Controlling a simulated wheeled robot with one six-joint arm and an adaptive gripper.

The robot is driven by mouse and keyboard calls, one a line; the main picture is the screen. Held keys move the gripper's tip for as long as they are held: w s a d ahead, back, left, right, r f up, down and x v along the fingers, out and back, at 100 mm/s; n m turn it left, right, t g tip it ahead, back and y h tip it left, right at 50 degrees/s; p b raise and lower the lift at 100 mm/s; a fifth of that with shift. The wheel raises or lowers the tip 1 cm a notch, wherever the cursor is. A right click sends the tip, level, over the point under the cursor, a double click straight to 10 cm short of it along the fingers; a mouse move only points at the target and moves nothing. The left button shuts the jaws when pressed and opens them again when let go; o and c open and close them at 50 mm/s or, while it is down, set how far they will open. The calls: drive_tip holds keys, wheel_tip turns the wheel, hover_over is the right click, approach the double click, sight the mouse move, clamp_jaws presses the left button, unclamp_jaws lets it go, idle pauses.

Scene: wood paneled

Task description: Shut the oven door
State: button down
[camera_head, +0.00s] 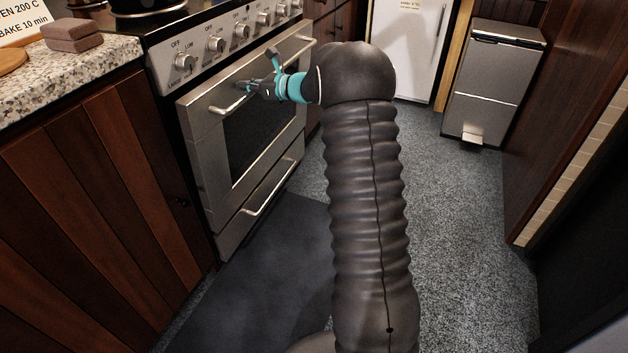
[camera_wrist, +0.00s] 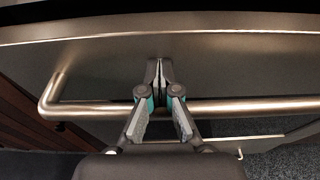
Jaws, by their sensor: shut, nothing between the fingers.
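The steel oven door (camera_head: 200,142) with a dark window stands upright or nearly so below the knob panel. I cannot tell whether a small gap is left at its top edge. Its bar handle (camera_head: 292,53) runs across the upper front and also shows in the wrist view (camera_wrist: 235,106). My gripper (camera_head: 241,86) is shut and empty at the upper front of the door. In the wrist view the shut fingertips (camera_wrist: 158,70) reach past the handle bar toward the door's face (camera_wrist: 225,65); contact is unclear.
A lower drawer (camera_head: 270,190) sits under the door. A speckled counter (camera_head: 70,85) is at left, with cabinets below. A steel bin (camera_head: 493,85) and a white fridge (camera_head: 405,45) stand at the back. A dark mat (camera_head: 255,275) covers the floor before the oven.

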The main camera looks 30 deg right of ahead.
drive_tip(key=s+d+f, duration=0.1)
drive_tip(key=s+d+f+b, duration=0.1)
drive_tip(key=s, duration=0.1)
drive_tip(key=shift+d+f, duration=0.15)
drive_tip(key=shift+f, duration=0.05)
idle(0.4)
drive_tip(key=r+v, duration=0.1)
drive_tip(key=v, duration=1.1)
drive_tip(key=shift+d+r, duration=0.1)
drive_tip(key=shift+r, duration=0.05)
